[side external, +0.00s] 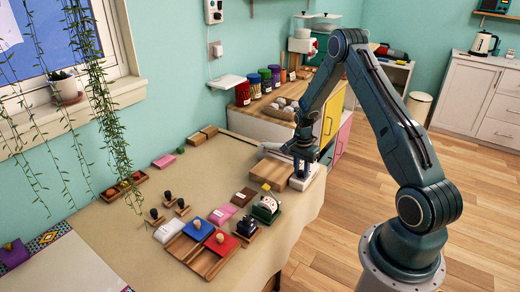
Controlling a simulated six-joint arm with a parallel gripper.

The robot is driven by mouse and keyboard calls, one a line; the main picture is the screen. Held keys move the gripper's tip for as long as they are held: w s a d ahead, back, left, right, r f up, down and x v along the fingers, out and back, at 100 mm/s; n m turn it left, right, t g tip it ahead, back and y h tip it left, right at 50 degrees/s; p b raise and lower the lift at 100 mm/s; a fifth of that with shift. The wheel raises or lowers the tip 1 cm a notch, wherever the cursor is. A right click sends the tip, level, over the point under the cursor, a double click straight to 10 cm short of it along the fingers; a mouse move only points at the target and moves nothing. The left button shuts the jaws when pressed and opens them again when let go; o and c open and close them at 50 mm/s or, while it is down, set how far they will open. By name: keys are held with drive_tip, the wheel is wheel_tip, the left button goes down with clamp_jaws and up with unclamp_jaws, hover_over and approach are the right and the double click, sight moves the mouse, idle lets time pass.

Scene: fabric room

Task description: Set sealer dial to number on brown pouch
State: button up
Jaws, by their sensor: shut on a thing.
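My gripper (301,168) is low at the table's right edge, pointing down onto a small white-based device (306,182), which looks like the sealer. The gripper is shut on what seems to be the sealer's dial. The fingers hide the dial, so I cannot read its setting. A flat dark brown piece with a small white label (243,197), likely the brown pouch, lies left of the gripper on the table, apart from it. The number on it is too small to read.
A wooden board (262,175) lies just left of the sealer. A green-and-white device (266,208), a pink piece (221,215), and blue and red pads (197,229) on wooden trays crowd the table's front. Beige cloth (120,222) is bare at left.

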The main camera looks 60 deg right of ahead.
sight(300, 171)
drive_tip(key=shift+m, duration=1)
drive_tip(key=o, duration=1)
drive_tip(key=r, duration=1.3)
drive_tip(key=shift+w+d+r, duration=0.1)
drive_tip(key=shift+w+r, duration=0.2)
drive_tip(key=shift+r, duration=0.1)
